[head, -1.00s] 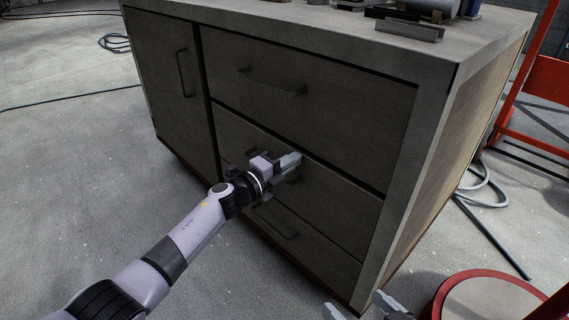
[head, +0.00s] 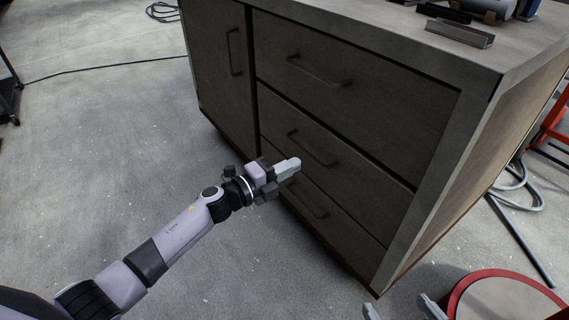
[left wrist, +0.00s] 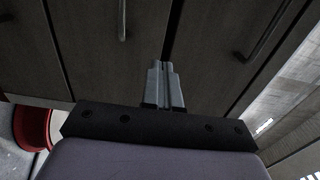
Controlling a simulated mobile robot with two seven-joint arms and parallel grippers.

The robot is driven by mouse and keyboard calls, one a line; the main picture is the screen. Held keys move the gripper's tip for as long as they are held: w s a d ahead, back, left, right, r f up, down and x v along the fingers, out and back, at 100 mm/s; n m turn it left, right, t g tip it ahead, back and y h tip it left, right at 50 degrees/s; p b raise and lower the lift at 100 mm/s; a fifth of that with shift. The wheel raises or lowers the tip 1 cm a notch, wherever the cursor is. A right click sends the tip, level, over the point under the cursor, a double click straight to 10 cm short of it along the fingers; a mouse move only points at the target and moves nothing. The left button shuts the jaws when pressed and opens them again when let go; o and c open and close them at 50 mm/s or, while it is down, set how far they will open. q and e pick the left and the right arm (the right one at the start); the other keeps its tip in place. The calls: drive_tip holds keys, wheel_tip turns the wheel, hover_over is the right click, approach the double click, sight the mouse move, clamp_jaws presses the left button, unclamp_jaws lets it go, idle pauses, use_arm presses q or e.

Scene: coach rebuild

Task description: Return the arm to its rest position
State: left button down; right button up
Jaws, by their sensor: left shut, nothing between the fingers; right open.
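My left arm reaches in from the lower left of the head view. Its gripper (head: 290,168) is shut and empty, in front of the cabinet's drawers and below the middle drawer's handle (head: 312,150). In the left wrist view the two fingers of my left gripper (left wrist: 162,75) are together with nothing between them, and drawer fronts lie beyond. My right gripper (head: 402,308) shows only as two fingertips at the bottom edge of the head view. The tips are spread apart with nothing seen between them.
A dark wooden cabinet (head: 352,90) with a door and three closed drawers fills the centre and right. Metal parts (head: 459,33) lie on its top. A red-rimmed round object (head: 500,300) stands at the lower right. Hoses (head: 520,225) lie on the floor.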

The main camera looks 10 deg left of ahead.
use_arm(q)
drive_tip(key=s+a+f+n+g+y, duration=0.15)
drive_tip(key=s+n+y, duration=0.25)
drive_tip(key=s+n, duration=0.9)
drive_tip(key=s+a+f+n+g+y, duration=0.1)
drive_tip(key=s+a+f+n+y, duration=0.2)
drive_tip(key=s+n, duration=0.9)
drive_tip(key=s+a+r+y+p, duration=0.1)
drive_tip(key=s+a+r+p, duration=0.1)
drive_tip(key=r+p, duration=0.5)
drive_tip(key=s+a+r+m+y+p, duration=0.1)
drive_tip(key=s+a+r+p, duration=0.2)
drive_tip(key=p, duration=1.5)
wheel_tip(320, 180, up, 4)
drive_tip(key=shift+r+y, duration=0.1)
drive_tip(key=shift+y, duration=0.3)
use_arm(e)
drive_tip(key=s+d+r+h, duration=0.1)
drive_tip(key=d+r, duration=0.2)
drive_tip(key=r, duration=0.4)
drive_tip(key=s+d+r+m+g+h, duration=0.1)
drive_tip(key=s+d+r, duration=0.1)
drive_tip(key=r, duration=0.5)
drive_tip(key=shift+s+d, duration=0.2)
drive_tip(key=shift+d, duration=0.35)
use_arm(q)
drive_tip(key=shift+s+g, duration=0.1)
drive_tip(key=shift+g, duration=0.15)
